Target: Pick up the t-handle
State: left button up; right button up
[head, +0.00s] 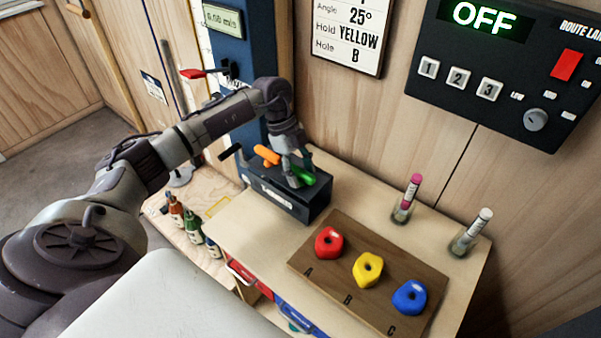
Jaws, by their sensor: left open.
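A black tool box (285,204) with a white label stands at the back left of the wooden table, against the wall. An orange-handled tool (267,154), a green-handled tool (306,176) and a black handle (230,152) stick up from its top. I cannot tell for sure which of these is the t-handle. My left gripper (297,176) is open and points down over the box, between the orange and green handles and very close to the green one. Its fingers partly hide the box top; contact is unclear. My right gripper is not in view.
A wooden board (308,259) with red (328,242), yellow (367,269) and blue (409,297) holds lies at the table front. Two marker cups (403,212) (463,243) stand at right. Bottles (192,226) stand left.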

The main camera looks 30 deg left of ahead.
pick_arm(q)
jog(key=shift+c, duration=1.2)
grip_shut()
jog(key=shift+r, duration=0.1)
jog(key=shift+r, duration=0.6)
notch_tip(320, 180, up, 17)
jog(key=b, duration=0.4)
jog(key=shift+f, duration=0.15)
